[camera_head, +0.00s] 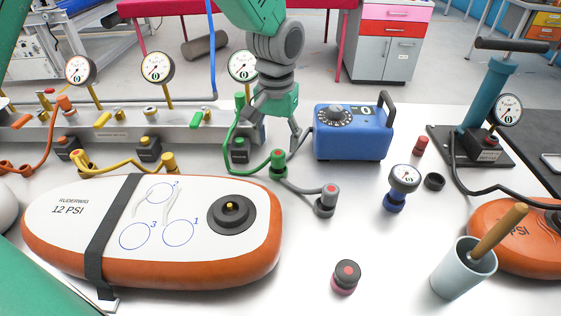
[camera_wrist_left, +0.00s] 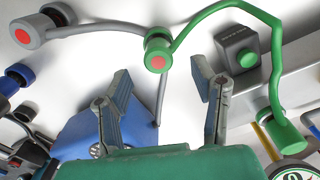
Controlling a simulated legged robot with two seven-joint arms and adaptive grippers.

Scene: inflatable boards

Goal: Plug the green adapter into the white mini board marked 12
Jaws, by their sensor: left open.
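The white mini board (camera_head: 75,240), marked 12 PSI, lies at front left with an orange rim and a black strap. Its round dark valve (camera_head: 232,212) faces up near its right end. The green adapter (camera_head: 278,162), on a green hose, is on the table just behind the board's right end. It also shows in the left wrist view (camera_wrist_left: 158,50) with a red face. My left gripper (camera_head: 272,132) is open and empty, above and behind the adapter. In the wrist view the adapter appears beyond the gap between the fingers (camera_wrist_left: 160,76). My right gripper is not in view.
A grey adapter (camera_head: 326,200) lies right of the green one. A blue pump box (camera_head: 352,132) stands close right of my gripper. The manifold (camera_head: 120,125) with gauges runs behind.

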